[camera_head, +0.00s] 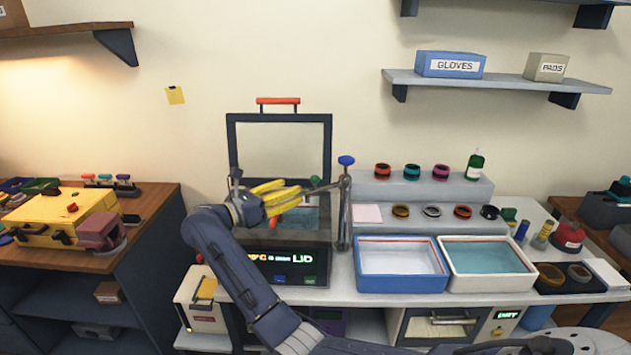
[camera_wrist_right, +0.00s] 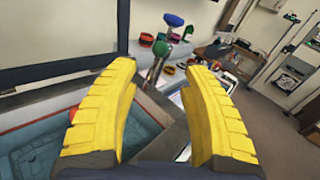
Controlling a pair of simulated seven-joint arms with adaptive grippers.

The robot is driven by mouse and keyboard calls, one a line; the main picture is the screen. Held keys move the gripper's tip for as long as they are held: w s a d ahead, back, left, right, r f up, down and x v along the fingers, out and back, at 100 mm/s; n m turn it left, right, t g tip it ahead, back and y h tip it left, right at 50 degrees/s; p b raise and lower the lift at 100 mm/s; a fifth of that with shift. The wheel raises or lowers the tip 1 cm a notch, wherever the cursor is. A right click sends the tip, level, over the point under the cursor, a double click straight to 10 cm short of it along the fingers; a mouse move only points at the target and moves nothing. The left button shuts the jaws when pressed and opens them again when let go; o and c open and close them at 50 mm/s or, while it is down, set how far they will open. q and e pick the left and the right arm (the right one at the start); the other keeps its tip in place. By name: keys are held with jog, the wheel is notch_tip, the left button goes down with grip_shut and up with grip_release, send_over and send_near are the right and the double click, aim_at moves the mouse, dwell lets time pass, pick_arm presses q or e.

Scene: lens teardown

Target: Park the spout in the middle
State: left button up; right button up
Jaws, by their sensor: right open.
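The spout (camera_head: 325,186) is a thin metal arm on an upright metal post (camera_head: 343,220) with a blue knob (camera_head: 346,160) on top. It points left from the post, toward the tank with its lid up (camera_head: 280,122). My right gripper (camera_head: 289,194) has yellow fingers, open and empty, just left of the spout's end and above the tank. In the right wrist view the open fingers (camera_wrist_right: 162,75) frame the post's metal body (camera_wrist_right: 156,70) and blue knob (camera_wrist_right: 173,20) ahead, apart from them. My left gripper is out of view.
Right of the post stand a blue-rimmed tray (camera_head: 400,284) and a white tray (camera_head: 490,284) holding teal liquid. Coloured rings and a green bottle (camera_head: 475,165) stand on a stepped rack behind. A yellow case (camera_head: 60,215) sits on the left bench.

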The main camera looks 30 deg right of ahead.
aim_at(312, 182)
jog(key=d, duration=0.6)
jog(key=w+d, duration=0.1)
jog(key=d, duration=0.2)
jog(key=shift+d, duration=0.25)
jog(key=shift+c, duration=0.3)
grip_shut()
jog(key=shift+f, duration=0.1)
